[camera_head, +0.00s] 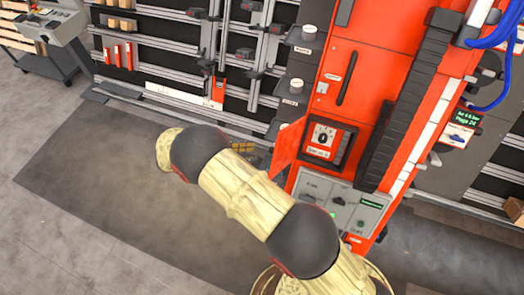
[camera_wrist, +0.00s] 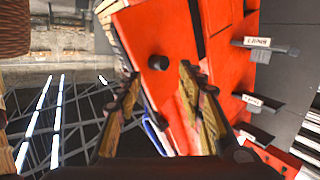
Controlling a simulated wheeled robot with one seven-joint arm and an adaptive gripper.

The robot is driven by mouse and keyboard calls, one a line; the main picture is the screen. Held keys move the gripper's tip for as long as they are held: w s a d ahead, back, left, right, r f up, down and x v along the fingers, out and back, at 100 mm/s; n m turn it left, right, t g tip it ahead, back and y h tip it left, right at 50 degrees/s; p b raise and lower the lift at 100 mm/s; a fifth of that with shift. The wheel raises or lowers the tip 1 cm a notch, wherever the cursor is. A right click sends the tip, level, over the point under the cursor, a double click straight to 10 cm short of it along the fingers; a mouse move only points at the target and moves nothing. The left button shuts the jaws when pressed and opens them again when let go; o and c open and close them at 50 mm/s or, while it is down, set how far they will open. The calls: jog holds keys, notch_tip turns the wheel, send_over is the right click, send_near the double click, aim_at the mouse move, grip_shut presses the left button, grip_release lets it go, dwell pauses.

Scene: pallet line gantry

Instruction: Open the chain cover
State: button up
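The red machine cabinet (camera_head: 372,60) stands at the right in the head view, with a long black handle on its upper front. A small red panel (camera_head: 288,148) juts out at an angle beside a dark-framed recess with a dial (camera_head: 322,137). I cannot read which part is labelled as the chain cover. In the wrist view a red panel (camera_wrist: 152,35) with a round black knob (camera_wrist: 158,62) lies ahead of my gripper (camera_wrist: 160,76). The gripper is open, its wood-patterned fingers either side of the knob's line. Contact cannot be told. In the head view my arm mostly hides the gripper.
A grey control panel (camera_head: 341,207) sits below the dial. A black cable chain (camera_head: 408,100) runs up the cabinet's right side, with blue hoses (camera_head: 492,40) beyond. Rails and dark panels stand behind. The dark floor mat (camera_head: 110,190) at left is clear.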

jog(key=shift+v, duration=1.7)
jog(key=shift+s, duration=0.2)
